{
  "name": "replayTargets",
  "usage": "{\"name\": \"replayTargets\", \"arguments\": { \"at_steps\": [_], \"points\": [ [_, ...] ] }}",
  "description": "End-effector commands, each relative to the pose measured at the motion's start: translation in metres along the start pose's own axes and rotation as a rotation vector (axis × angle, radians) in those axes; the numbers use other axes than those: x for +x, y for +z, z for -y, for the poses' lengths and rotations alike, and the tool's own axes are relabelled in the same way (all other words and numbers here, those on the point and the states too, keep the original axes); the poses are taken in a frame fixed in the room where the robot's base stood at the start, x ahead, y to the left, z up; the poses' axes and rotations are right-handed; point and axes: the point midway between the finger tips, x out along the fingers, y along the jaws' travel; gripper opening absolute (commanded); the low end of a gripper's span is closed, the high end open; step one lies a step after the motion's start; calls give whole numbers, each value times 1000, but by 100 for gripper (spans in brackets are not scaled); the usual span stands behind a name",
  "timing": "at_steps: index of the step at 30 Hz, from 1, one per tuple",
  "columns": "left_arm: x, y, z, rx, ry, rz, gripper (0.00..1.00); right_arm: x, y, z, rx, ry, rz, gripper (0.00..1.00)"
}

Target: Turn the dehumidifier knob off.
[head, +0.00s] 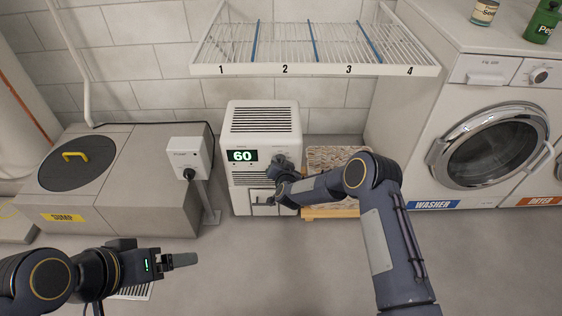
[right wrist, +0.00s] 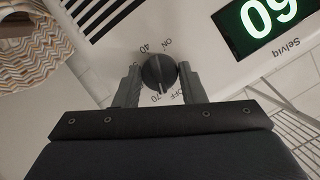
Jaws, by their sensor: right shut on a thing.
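The white dehumidifier (head: 262,118) stands on the floor against the wall, its green display (head: 243,156) reading 60. Its round dark knob (right wrist: 158,70) shows in the right wrist view, with ON, 40, 70 and OFF printed around it. A ridge crosses the knob; I cannot tell for certain which mark it points at. My right gripper (right wrist: 159,82) is shut on the knob, one finger on each side. In the head view my right gripper (head: 282,172) hides the knob. My left gripper (head: 182,260) is low at the left, away from the dehumidifier; its opening is unclear.
A wire shelf (head: 300,70) numbered 1 to 4 hangs above the dehumidifier. A grey sump box (head: 125,200) and a white box on a post (head: 190,155) stand left. A patterned item (head: 325,158) is right of it, then the washer (head: 440,120). The front floor is clear.

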Motion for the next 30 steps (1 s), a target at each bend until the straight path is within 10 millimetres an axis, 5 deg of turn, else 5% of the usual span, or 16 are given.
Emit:
{"name": "replayTargets", "arguments": {
  "at_steps": [12,30],
  "points": [
    [-8,-4,-4,0,0,0,89,0,0,2,-251,100,-22,14],
    [-9,-5,-4,0,0,0,89,1,1,1,-324,131,-26,14]
  ]
}}
